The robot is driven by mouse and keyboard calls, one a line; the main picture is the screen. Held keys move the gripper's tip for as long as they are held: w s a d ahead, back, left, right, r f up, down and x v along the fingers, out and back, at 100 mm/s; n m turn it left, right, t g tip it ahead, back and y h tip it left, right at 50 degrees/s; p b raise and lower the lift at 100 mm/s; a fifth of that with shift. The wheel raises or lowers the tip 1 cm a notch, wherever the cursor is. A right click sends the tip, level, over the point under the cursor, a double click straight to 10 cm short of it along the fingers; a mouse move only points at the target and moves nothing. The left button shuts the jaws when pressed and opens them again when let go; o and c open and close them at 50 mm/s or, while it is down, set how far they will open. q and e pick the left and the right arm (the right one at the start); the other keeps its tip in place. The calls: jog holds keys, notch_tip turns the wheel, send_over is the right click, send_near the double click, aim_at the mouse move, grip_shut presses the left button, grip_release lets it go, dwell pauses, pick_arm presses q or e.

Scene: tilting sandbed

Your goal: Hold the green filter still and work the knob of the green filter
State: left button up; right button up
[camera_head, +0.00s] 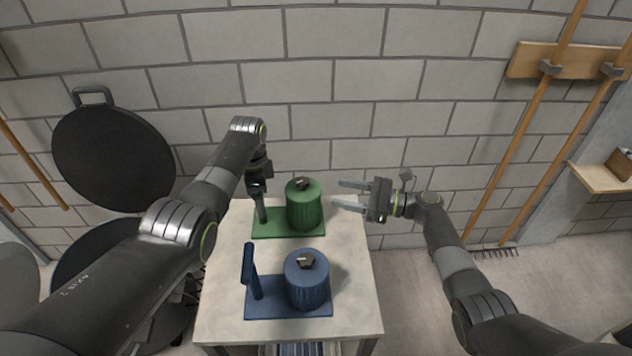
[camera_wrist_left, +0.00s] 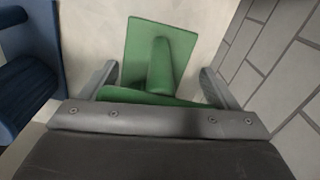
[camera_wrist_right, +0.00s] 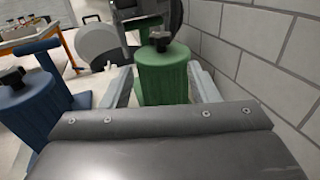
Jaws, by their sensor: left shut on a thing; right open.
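The green filter (camera_head: 304,208) is a ribbed green canister on a flat green base plate, with a dark knob (camera_head: 302,184) on its top. A green handle post stands on the left of its plate; in the left wrist view the handle (camera_wrist_left: 161,68) is between my fingers. My left gripper (camera_head: 260,190) is shut on this handle from above. My right gripper (camera_head: 350,194) is open and empty, to the right of the canister and apart from it in the head view. In the right wrist view the canister (camera_wrist_right: 162,75) and its knob (camera_wrist_right: 160,41) appear between and beyond the open fingers.
A blue filter (camera_head: 307,282) with its own knob and handle stands nearer on the same pale table (camera_head: 358,300). A block wall is close behind. A round dark lid (camera_head: 113,158) is at the left; long wooden-handled tools (camera_head: 525,120) lean at the right.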

aim_at(309, 184)
jog(key=w+a+m+t+h, duration=0.1)
jog(key=a, duration=0.2)
jog(key=w+a+m+t, duration=0.1)
jog(key=a+t, duration=0.1)
jog(key=a, duration=0.2)
jog(key=w+a+r+m+t+h, duration=0.1)
jog(key=w+a+t, duration=0.1)
jog(key=a, duration=0.1)
jog(key=shift+a+m+h, duration=0.25)
jog(key=shift+m+h, duration=0.05)
jog(key=shift+m, duration=0.1)
dwell(0.4)
